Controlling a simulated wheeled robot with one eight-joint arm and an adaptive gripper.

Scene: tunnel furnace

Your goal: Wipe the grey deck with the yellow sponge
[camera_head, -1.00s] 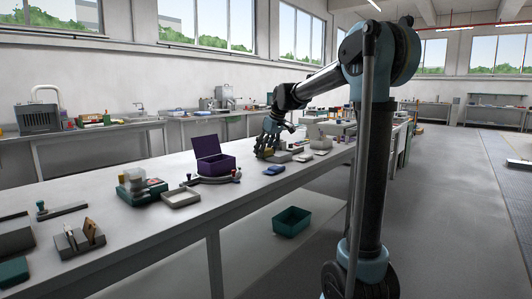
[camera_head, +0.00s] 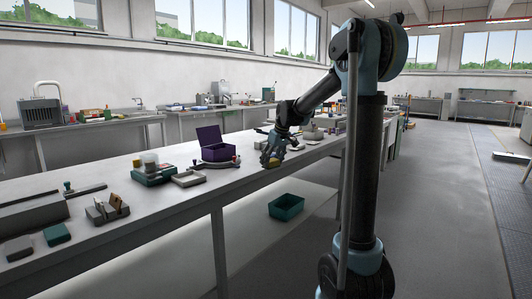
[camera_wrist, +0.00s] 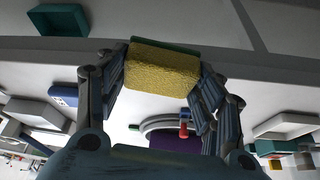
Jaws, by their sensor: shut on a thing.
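My gripper (camera_head: 273,155) is shut on the yellow sponge (camera_wrist: 162,70), which has a green layer on one side. In the wrist view the fingers press on both ends of the sponge. In the head view my gripper hangs over the front edge area of the long table, right of the purple box, and a bit of yellow shows at it. The sponge appears clear of other things. Several grey flat pieces lie on the table, such as a long grey block (camera_head: 32,213) at the left; I cannot tell which is the grey deck.
The long table (camera_head: 160,207) carries an open purple box (camera_head: 215,152), a grey tray (camera_head: 188,179), a green case (camera_head: 153,175) and a grey holder (camera_head: 106,211).

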